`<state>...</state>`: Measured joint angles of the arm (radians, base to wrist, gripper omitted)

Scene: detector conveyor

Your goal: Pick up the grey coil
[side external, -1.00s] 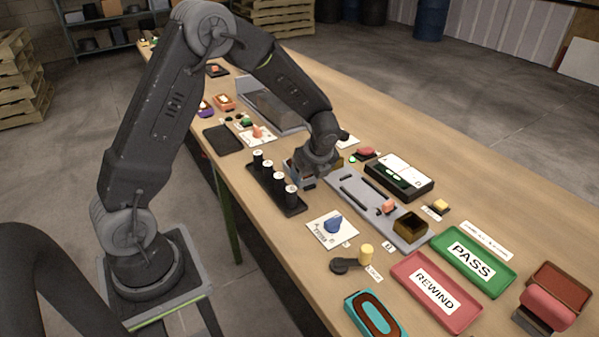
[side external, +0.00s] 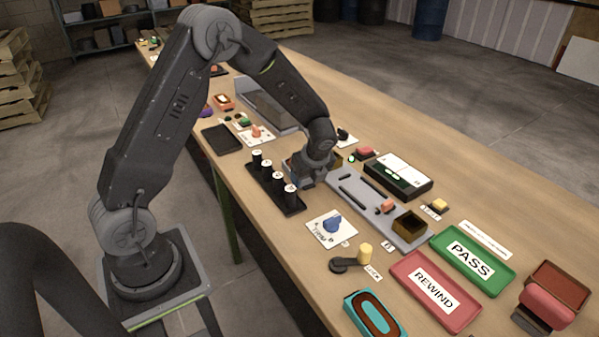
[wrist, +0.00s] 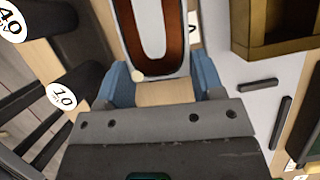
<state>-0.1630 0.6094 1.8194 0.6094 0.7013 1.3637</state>
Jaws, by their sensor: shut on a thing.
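The grey coil (wrist: 183,42), a pale grey rounded frame with a brown winding, lies at the top middle of the wrist view. My gripper (wrist: 162,78) has its blue fingers on either side of the coil's near end and is shut on it. In the side view my gripper (side external: 313,176) is low over the table, between the black peg rack and the grey fixture plate. My own wrist hides the coil there, and I cannot tell whether it is clear of the table.
The black rack (side external: 262,181) with several numbered pegs stands close on the left. The grey fixture plate (side external: 372,205) with a brass-coloured box (side external: 410,226) is close on the right. A teal coil (side external: 356,302) lies at the front, near the red REWIND tray (side external: 408,270).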

